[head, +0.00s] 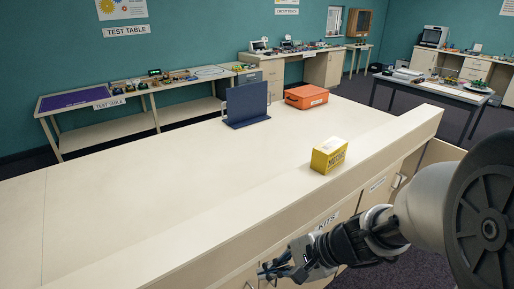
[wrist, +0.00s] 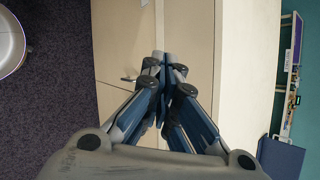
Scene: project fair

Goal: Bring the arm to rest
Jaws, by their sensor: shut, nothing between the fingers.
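My gripper (head: 268,270) is at the lower middle of the head view, in front of the cabinet side of the long counter and below its top. In the wrist view my gripper (wrist: 167,58) points at the cream cabinet fronts. Its fingers are together with nothing between them. My arm comes in from the right of the head view.
The cream counter (head: 150,200) holds a yellow box (head: 329,155) near its raised front ledge, an orange case (head: 306,96) and a dark blue upright panel (head: 247,104). Much of its top is bare. A cabinet door (head: 437,153) stands open at the right.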

